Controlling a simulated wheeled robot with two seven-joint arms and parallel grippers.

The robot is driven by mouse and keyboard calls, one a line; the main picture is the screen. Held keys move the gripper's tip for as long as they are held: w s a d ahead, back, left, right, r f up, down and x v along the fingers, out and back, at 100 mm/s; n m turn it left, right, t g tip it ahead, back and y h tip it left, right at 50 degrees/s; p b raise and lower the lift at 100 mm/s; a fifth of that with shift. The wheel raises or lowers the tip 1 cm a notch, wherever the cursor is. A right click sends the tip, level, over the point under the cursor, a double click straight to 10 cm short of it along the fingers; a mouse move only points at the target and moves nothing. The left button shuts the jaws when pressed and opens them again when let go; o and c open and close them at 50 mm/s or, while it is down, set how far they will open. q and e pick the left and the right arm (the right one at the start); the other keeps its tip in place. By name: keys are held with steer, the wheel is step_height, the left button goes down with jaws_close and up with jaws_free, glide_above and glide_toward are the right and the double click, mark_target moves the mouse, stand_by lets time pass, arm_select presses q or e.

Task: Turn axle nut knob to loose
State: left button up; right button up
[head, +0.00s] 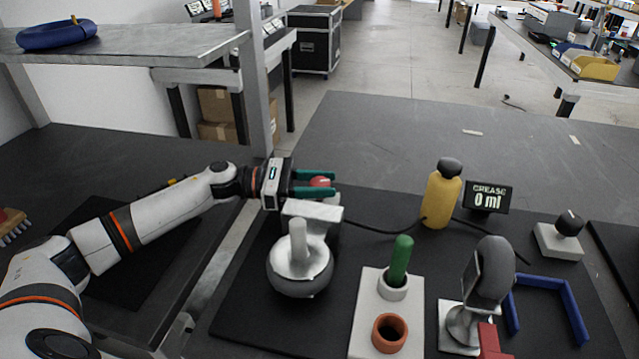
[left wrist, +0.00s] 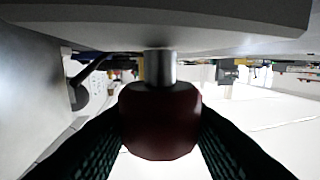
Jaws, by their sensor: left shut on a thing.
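The red axle nut knob (head: 319,182) is on the far side of a light grey block (head: 314,211) on the black mat. My left gripper (head: 318,183) comes in from the left with its green fingers on both sides of the knob and is shut on it. In the left wrist view the dark red knob (left wrist: 160,122) sits between the two fingers (left wrist: 160,135), on a short metal shaft (left wrist: 160,67) joined to a grey body. Any mark for the knob's setting is not readable. My right gripper is not in view.
A silver round part with an upright pin (head: 299,265) stands close in front of the block. A yellow bottle (head: 441,196), a "GREASE 0 ml" display (head: 488,197), a white stand with a green peg (head: 400,259) and a blue frame (head: 548,285) stand to the right.

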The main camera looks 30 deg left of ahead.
arm_select(q)
steer(key=o, duration=1)
steer(key=shift+c, duration=0.2)
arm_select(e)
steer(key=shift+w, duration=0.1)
arm_select(q)
steer(key=shift+s+a, duration=0.1)
steer(key=shift+a, duration=0.1)
steer(key=b+v, duration=0.1)
steer(key=v, duration=0.9)
steer(key=shift+s+a+f, duration=0.1)
steer(key=shift+s+a, duration=0.3)
steer(key=shift+a, duration=0.3)
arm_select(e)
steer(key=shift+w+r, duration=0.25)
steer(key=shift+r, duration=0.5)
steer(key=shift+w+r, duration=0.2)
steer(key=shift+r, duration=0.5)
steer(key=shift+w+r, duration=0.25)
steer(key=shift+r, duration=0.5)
